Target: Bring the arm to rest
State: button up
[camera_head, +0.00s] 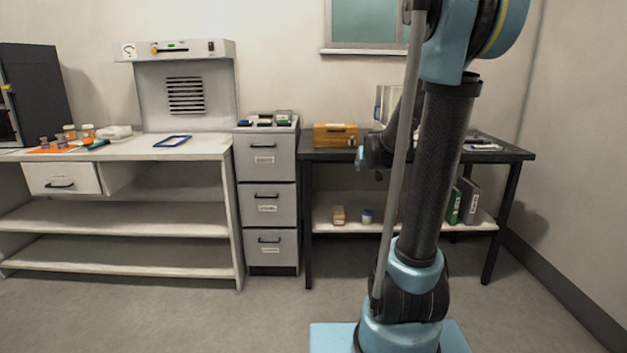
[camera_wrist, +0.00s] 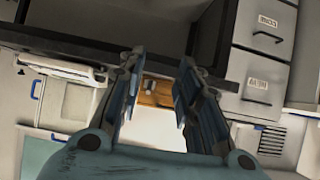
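My arm (camera_head: 436,170) rises in front of the right-hand table in the head view, folded upright. My gripper (camera_wrist: 161,62) shows in the wrist view with its two fingers apart and nothing held between them. The wrist view is turned over, and the wooden box (camera_wrist: 158,91) shows behind the gap between the fingers. In the head view a dark part of my arm end shows just left of the upright link; the fingers cannot be made out there.
The dark table (camera_head: 515,153) carries the wooden box (camera_head: 335,135). A grey drawer cabinet (camera_head: 266,178) stands to its left, then a white bench (camera_head: 200,150) with a blue frame (camera_head: 172,141). Green and dark binders (camera_head: 468,200) stand on the lower shelf. The front floor is clear.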

jog(key=s+f+g, duration=0.3)
jog(key=s+f, duration=0.1)
jog(key=s, duration=0.9)
jog(key=s+f+g, duration=0.3)
jog(key=s+f, duration=0.1)
jog(key=s, duration=0.9)
jog(key=s+f+g, duration=0.3)
jog(key=s+f, duration=0.2)
jog(key=s, duration=0.9)
jog(key=shift+a, duration=0.3)
jog(key=shift+w+f, duration=0.1)
jog(key=shift+w+f, duration=0.2)
jog(key=shift+w, duration=0.2)
jog(key=shift+c, duration=0.2)
